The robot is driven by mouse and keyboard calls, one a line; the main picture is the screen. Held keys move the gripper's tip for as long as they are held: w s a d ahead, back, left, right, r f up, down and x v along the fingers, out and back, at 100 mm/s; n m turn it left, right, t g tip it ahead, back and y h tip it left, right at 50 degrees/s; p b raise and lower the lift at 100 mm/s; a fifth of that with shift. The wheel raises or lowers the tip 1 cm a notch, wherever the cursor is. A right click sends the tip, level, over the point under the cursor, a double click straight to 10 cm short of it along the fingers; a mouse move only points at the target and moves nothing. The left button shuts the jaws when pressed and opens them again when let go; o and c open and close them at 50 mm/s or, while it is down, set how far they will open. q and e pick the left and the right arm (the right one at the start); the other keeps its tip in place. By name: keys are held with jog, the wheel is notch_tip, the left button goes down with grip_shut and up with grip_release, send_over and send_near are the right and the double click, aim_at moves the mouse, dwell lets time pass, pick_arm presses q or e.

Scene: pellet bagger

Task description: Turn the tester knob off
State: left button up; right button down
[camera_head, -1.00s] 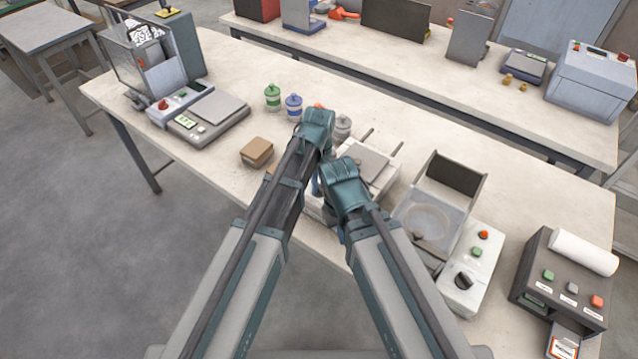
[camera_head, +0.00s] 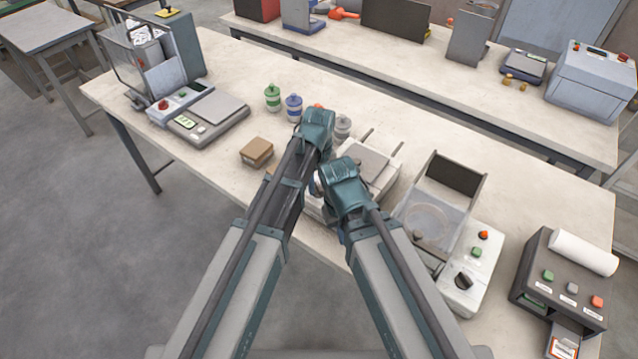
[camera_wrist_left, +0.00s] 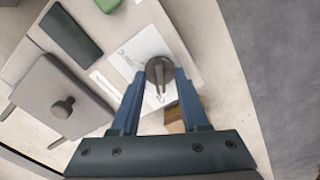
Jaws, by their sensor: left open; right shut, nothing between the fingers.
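The tester knob (camera_wrist_left: 160,71) is a round dark grey dial with a raised grip bar. It sits on a white marked panel (camera_wrist_left: 135,57) of the tester. My left gripper (camera_wrist_left: 161,80) is open, with one blue finger on each side of the knob; I cannot tell if they touch it. In the head view, the tester (camera_head: 372,160) is a pale device with a flat grey plate, and my arms cover its knob. My left wrist (camera_head: 316,128) hangs over its left side. My right gripper (camera_head: 320,184) is shut and empty, low beside the tester; its fingertips are mostly hidden.
A brown box (camera_head: 256,152) lies left of my arms. Green (camera_head: 272,98) and blue-purple (camera_head: 294,107) jars stand behind it. A machine with a clear tray (camera_head: 430,218) and a black knob (camera_head: 463,281) stands right. A label printer (camera_head: 565,280) is farther right.

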aim_at(319, 186)
pick_arm(q)
notch_tip(319, 186, up, 14)
jog(key=p, duration=1.3)
jog(key=shift+p, duration=0.3)
jog(key=shift+f, duration=0.15)
jog(key=s+a+m, duration=0.2)
jog(key=s+a, duration=0.3)
jog(key=a, duration=0.3)
jog(key=s+a+m, duration=0.3)
jog(key=s+a, duration=0.3)
jog(key=a, duration=0.3)
jog(key=s+d+f+m+y+b, duration=0.1)
jog(key=s+d+f+m+b, duration=0.2)
jog(key=d+f+b, duration=0.7)
jog(key=s+d, duration=0.1)
jog(key=s, duration=0.1)
jog(key=shift+s+m, duration=0.3)
jog(key=shift+m, duration=0.1)
